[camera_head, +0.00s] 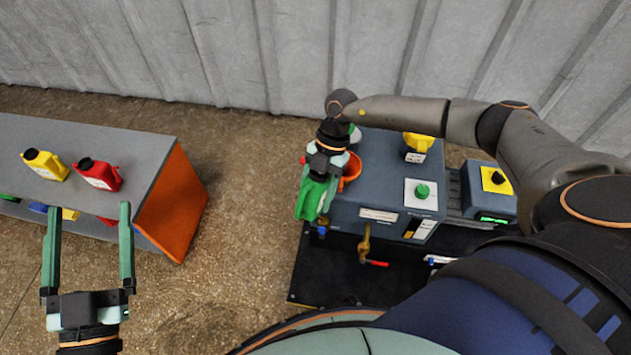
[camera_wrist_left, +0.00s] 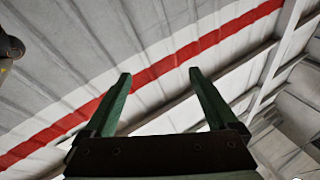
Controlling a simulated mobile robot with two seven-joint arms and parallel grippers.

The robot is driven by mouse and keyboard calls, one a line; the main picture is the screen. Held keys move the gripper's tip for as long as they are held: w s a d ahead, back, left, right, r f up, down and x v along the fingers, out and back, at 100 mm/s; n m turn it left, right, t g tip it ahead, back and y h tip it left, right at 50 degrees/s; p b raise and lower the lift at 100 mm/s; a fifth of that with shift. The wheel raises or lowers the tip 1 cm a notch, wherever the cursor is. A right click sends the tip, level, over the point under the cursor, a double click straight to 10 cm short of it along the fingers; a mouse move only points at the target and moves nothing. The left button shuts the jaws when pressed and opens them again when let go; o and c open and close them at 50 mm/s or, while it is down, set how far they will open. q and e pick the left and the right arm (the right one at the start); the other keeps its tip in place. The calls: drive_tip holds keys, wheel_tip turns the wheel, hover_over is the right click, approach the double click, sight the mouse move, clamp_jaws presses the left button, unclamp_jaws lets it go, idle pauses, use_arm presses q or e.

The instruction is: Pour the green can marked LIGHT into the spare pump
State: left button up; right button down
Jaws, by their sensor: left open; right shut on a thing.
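My right gripper (camera_head: 322,172) is shut on the green can (camera_head: 309,201), above the left end of the blue-grey pump (camera_head: 372,190). The can looks tilted, but its spout and any liquid cannot be made out. Its marking is not readable. An orange funnel (camera_head: 352,167) sits on the pump just right of the gripper, partly hidden by it. My left gripper (camera_head: 89,208) is open and empty in front of the shelf. In the left wrist view its two green fingers (camera_wrist_left: 160,76) are apart with nothing between them.
A grey shelf (camera_head: 130,145) with an orange side stands at left. A yellow can (camera_head: 45,165) and a red can (camera_head: 98,174) are on top; more containers show below. The pump carries a green knob (camera_head: 422,191), a yellow part (camera_head: 418,142) and a red-handled tap (camera_head: 372,262). Floor between is clear.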

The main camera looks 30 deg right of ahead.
sight(317, 177)
use_arm(q)
drive_tip(key=shift+s+d+r+m+t+h+b, duration=0.1)
drive_tip(key=shift+s+r+m+t+h, duration=0.15)
drive_tip(key=shift+r, duration=0.3)
drive_tip(key=shift+s+r+m+t+h+b, duration=0.1)
drive_tip(key=shift+r+m+t+h, duration=0.1)
drive_tip(key=shift+r, duration=0.4)
drive_tip(key=shift+s+d+r+m+t+h+b, duration=0.15)
drive_tip(key=shift+s+r+h, duration=0.1)
drive_tip(key=shift+r, duration=0.3)
use_arm(e)
drive_tip(key=shift+r+y, duration=0.3)
drive_tip(key=shift+r, duration=0.05)
use_arm(q)
drive_tip(key=shift+s+r+m+t+h, duration=0.15)
drive_tip(key=shift+s+r+m+h, duration=0.1)
drive_tip(key=shift+r, duration=0.25)
drive_tip(key=shift+s+r+m+t+h, duration=0.1)
drive_tip(key=shift+s+r+m+h, duration=0.15)
drive_tip(key=shift+r, duration=0.2)
drive_tip(key=shift+s+r+m+t+h, duration=0.15)
drive_tip(key=shift+r+h, duration=0.15)
drive_tip(key=shift+r, duration=0.2)
use_arm(e)
drive_tip(key=shift+r, duration=0.25)
